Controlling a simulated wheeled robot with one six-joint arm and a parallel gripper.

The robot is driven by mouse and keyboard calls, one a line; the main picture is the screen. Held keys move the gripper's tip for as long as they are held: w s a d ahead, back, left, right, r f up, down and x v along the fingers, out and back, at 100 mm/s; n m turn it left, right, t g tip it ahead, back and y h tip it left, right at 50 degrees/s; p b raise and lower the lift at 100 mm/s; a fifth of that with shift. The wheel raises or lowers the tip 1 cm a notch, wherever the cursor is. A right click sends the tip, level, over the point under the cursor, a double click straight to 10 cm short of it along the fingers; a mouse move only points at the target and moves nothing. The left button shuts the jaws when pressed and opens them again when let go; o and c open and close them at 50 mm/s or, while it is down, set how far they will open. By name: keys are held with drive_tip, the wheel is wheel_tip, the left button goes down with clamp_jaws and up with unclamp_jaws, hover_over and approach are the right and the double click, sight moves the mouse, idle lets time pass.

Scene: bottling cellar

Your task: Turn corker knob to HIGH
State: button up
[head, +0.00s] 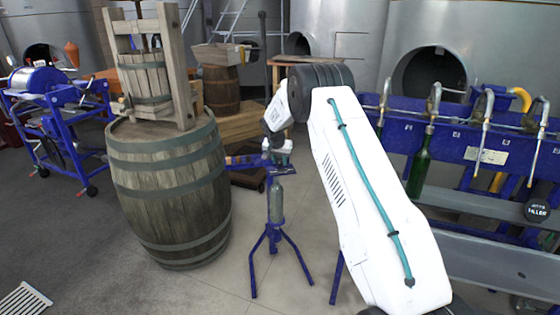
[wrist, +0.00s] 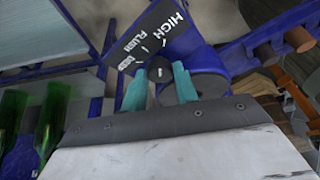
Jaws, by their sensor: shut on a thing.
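The blue corker (head: 274,238) stands on a tripod in the middle of the head view, with a bottle (head: 275,200) upright in it. In the wrist view its dark dial plate (wrist: 150,35) carries the white words HIGH, FLUSH and a third, blurred one. The small dark corker knob (wrist: 160,73) sits below these words, with a faint pale mark; I cannot tell which word it points at. My gripper (wrist: 160,70) has its two teal fingers on either side of the knob, shut on it. In the head view my gripper (head: 281,152) is at the corker's top; the knob is hidden there.
A large wooden barrel (head: 165,190) with a wooden press on top stands close left of the corker. A blue bottle filler (head: 500,150) with a green bottle (head: 419,172) is at the right. Steel tanks line the back. Grey floor is clear in front of the barrel.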

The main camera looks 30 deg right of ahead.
drive_tip(key=shift+m, duration=0.3)
drive_tip(key=o, duration=1)
drive_tip(key=shift+c, duration=0.2)
drive_tip(key=v, duration=0.7)
drive_tip(key=shift+a+r, duration=0.2)
drive_tip(key=shift+r, duration=0.15)
